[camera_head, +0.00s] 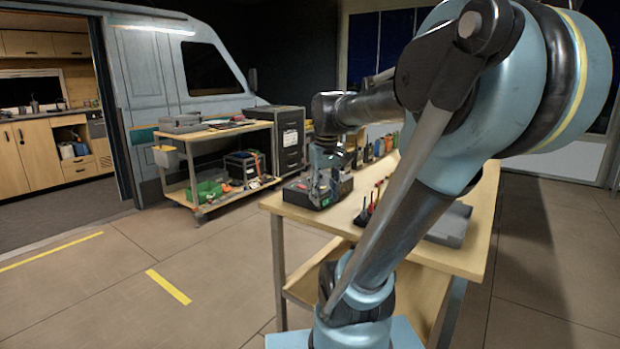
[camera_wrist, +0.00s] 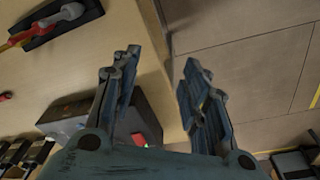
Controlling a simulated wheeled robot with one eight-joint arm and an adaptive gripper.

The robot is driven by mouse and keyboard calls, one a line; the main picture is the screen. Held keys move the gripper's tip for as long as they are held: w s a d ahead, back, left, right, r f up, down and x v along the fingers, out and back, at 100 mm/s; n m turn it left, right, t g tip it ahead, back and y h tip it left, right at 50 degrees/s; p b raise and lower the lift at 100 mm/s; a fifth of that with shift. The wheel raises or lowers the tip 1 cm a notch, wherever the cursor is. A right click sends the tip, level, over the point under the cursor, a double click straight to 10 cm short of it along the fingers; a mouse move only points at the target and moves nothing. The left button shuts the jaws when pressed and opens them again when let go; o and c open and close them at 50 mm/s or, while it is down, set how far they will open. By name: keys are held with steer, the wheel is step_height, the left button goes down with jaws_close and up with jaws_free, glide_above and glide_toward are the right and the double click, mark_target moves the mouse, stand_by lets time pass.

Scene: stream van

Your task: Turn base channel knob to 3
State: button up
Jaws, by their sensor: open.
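A dark box-shaped device (camera_head: 312,195) with small green and red marks sits at the near left corner of the wooden workbench. I cannot make out a channel knob or any numbers on it. My gripper (camera_head: 325,185) is over this device in the head view and partly hides it. In the wrist view my gripper (camera_wrist: 160,62) is open, with nothing between its fingers. A grey and dark box (camera_wrist: 70,112), which looks like the same device, shows behind the left finger. Whether the fingers touch it cannot be told.
The workbench (camera_head: 470,235) also holds upright red and dark tools (camera_head: 366,212), a grey tray (camera_head: 450,224) and several bottles. A red and grey tool (camera_wrist: 62,18) lies in a dark holder. A loaded cart (camera_head: 222,133) stands by the van. The floor at left is clear.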

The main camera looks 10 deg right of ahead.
steer(key=w+r+n, duration=0.1)
steer(key=w+r, duration=0.4)
steer(key=w, duration=0.3)
steer(key=w+r+n+g, duration=0.15)
steer(key=w+r, duration=0.25)
steer(key=w, duration=0.4)
steer(key=w+r+n, duration=0.1)
steer(key=w+r, duration=0.4)
steer(key=w, duration=0.4)
steer(key=f, duration=1.7)
steer(key=shift+s, duration=0.25)
steer(key=shift+c, duration=0.5)
steer(key=shift+r, duration=0.1)
jaws_close()
